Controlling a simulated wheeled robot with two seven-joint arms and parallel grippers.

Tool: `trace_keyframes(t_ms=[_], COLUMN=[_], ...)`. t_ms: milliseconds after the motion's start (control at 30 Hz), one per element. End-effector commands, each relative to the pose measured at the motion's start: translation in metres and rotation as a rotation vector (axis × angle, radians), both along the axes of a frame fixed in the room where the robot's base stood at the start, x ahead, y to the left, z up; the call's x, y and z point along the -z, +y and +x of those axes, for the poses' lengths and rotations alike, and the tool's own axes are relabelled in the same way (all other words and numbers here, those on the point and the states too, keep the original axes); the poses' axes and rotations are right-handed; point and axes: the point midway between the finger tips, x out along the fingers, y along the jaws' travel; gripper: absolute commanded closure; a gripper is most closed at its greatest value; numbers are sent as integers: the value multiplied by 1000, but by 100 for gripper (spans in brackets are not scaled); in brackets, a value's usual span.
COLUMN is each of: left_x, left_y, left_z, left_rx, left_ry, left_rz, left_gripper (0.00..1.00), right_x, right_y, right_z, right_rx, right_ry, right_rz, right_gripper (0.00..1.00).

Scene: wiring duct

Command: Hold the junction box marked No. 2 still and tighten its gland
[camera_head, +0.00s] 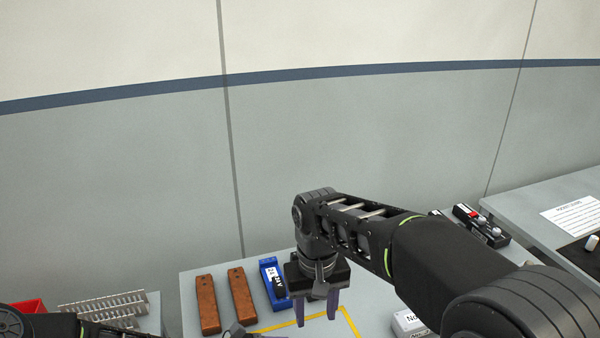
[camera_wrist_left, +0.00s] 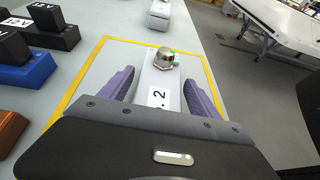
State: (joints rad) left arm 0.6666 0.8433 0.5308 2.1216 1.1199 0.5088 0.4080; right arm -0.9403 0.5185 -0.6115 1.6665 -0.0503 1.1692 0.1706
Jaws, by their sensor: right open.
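In the left wrist view, the pale junction box (camera_wrist_left: 159,80) lies inside a yellow outline. Its label shows "2". Its metal hex gland (camera_wrist_left: 165,58), with green marks beside it, is at the far end. My left gripper's (camera_wrist_left: 158,78) purple fingers are apart on either side of the box, with a gap showing near the fingertips. My right gripper (camera_head: 317,311) is open and empty in the head view, above the yellow-outlined area, fingers pointing down. Box No. 2 is not visible in the head view. I cannot make out the left fingers there.
A blue holder (camera_head: 268,270) with a black block and two brown bars (camera_head: 207,303) lie left of the outline (camera_head: 346,316). Another white box (camera_head: 408,322) stands right of it. Slotted duct pieces (camera_head: 105,306) and a red bin (camera_head: 25,306) are far left. A side table (camera_head: 535,208) is right.

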Motion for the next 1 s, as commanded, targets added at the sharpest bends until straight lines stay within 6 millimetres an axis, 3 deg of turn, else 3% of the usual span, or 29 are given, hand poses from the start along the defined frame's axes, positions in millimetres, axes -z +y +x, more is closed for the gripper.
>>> trace_keyframes(t_ms=[467, 667, 1000], left_x=[-2, -12, -38], left_y=[6, 31, 91], left_z=[-1, -7, -22], left_rx=[-2, -3, -2], left_ry=[0, -2, -2], left_rz=[1, 4, 4], left_gripper=[20, 20, 20], right_x=[0, 0, 0], right_y=[0, 0, 0], right_z=[0, 0, 0], right_rx=[0, 0, 0], right_ry=[0, 0, 0], right_rz=[0, 0, 0], right_gripper=[53, 53, 53])
